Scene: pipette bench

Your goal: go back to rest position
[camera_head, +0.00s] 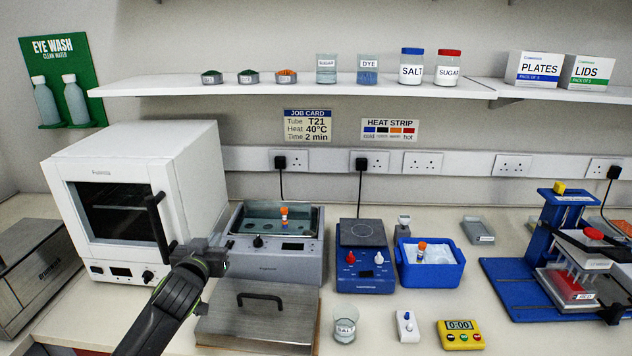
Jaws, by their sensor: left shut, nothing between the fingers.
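My left arm comes in from the bottom left, and my left gripper (214,252) is shut and empty. It is in front of the right edge of the white oven (150,170), close below the oven's dark door handle (158,222), and left of the water bath (270,262). I cannot tell whether it touches the handle. The oven door looks closed. My right gripper is not in view.
A metal lid (235,322) with a black handle lies on the bench near my left arm. A hotplate stirrer (364,280), blue ice tub (432,276), salt beaker (345,326), yellow timer (460,338) and blue pipetting stand (515,290) stand to the right.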

